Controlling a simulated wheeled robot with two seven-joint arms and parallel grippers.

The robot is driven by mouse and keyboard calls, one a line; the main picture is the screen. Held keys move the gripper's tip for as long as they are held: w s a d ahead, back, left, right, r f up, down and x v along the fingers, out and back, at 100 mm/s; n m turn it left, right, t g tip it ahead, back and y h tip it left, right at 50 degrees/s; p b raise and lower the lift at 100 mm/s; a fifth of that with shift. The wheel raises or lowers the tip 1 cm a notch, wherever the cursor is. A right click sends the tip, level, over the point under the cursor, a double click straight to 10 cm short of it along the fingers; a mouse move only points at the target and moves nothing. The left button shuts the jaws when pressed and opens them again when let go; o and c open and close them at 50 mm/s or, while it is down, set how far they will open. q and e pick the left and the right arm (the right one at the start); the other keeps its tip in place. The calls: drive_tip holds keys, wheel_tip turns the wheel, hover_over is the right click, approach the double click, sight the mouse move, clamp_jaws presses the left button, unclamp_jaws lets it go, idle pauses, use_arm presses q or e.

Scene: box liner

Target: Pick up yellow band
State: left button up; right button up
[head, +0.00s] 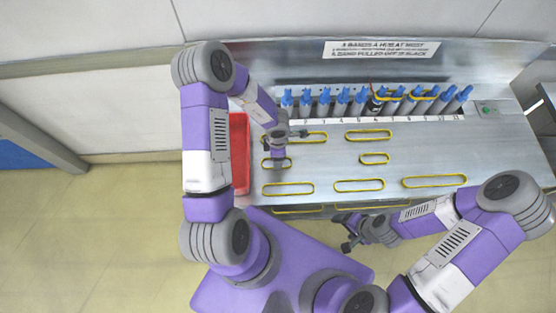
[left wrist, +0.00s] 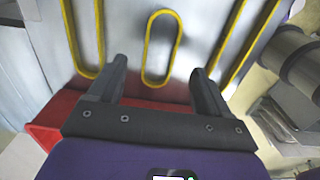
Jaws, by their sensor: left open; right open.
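Several yellow bands lie flat on the metal bench. A small yellow band (head: 265,163) lies at the left, partly hidden by my left arm's end. In the left wrist view the small band (left wrist: 147,62) lies ahead, centred between the fingers. My left gripper (left wrist: 158,75) is open and empty, its fingers apart from that band; it hangs over the bench's left part in the head view (head: 279,150). Longer bands (head: 288,189) lie on either side of the small one. My right gripper (head: 343,232) is open and empty in front of the bench's front edge.
A red tray (head: 239,150) stands along the bench's left end. A row of blue-tipped pegs (head: 342,96) stands at the back, with bands around some right-hand ones. A sign (head: 381,50) is on the back panel. More bands (head: 434,181) lie to the right, with bare bench between them.

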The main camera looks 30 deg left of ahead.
use_arm(q)
wheel_tip(320, 180, down, 5)
drive_tip(key=shift+s+a+f+b, duration=0.1)
drive_tip(key=shift+a+b, duration=0.05)
drive_tip(key=shift+b, duration=0.75)
drive_tip(key=c, duration=1.1)
